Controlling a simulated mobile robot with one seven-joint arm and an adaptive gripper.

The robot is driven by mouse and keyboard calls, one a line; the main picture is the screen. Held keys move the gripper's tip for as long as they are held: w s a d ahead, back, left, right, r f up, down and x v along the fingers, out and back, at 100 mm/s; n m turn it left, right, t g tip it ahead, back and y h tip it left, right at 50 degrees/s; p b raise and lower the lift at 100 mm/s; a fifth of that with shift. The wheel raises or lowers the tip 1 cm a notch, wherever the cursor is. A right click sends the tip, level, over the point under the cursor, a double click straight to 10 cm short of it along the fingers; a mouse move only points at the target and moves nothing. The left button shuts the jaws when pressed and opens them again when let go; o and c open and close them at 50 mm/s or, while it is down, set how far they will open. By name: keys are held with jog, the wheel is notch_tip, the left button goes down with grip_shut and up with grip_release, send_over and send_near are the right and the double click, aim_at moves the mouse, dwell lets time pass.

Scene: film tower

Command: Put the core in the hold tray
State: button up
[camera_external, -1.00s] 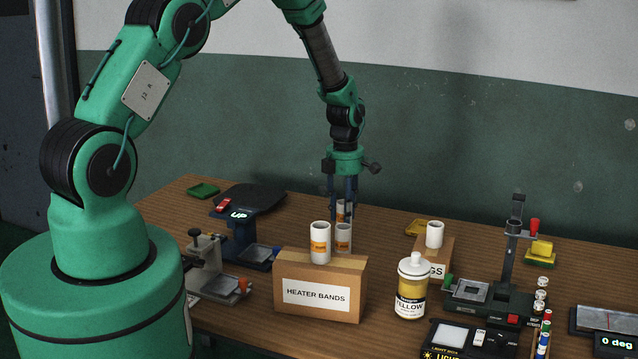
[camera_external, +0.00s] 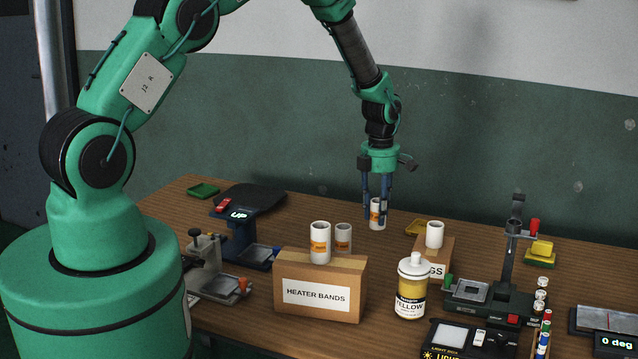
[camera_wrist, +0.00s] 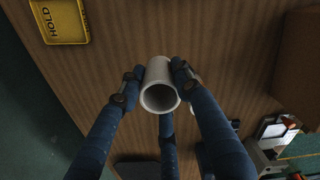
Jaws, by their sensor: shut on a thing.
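My gripper (camera_external: 377,202) is shut on a white core (camera_external: 377,222) with an orange label, held upright between its blue fingers. In the wrist view the core (camera_wrist: 161,95) shows its hollow end, with the fingers pressed against its sides. Whether its lower end touches the table cannot be told.
Two similar cores (camera_external: 320,243) (camera_external: 343,240) stand at the heater bands box (camera_external: 345,290). Another white core (camera_external: 434,234) stands on a smaller box (camera_external: 440,257). A yellow bottle (camera_external: 411,290) and a press-like stand (camera_external: 508,260) are nearer the front right. A green tray (camera_external: 203,190) lies at the back left.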

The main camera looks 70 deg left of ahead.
jog(key=w+a, duration=0.3)
jog(key=w, duration=0.4)
jog(key=w+a+f, duration=0.1)
jog(key=w+a, duration=0.2)
jog(key=w, duration=0.4)
jog(key=shift+w+f, duration=0.15)
jog(key=shift+f, duration=0.1)
jog(key=shift+f, duration=0.1)
jog(key=shift+f, duration=1.65)
jog(key=shift+f+b, duration=0.4)
jog(key=shift+f, duration=0.25)
jog(key=o, duration=1.2)
jog(key=shift+c, duration=0.2)
jog(key=shift+r, duration=0.15)
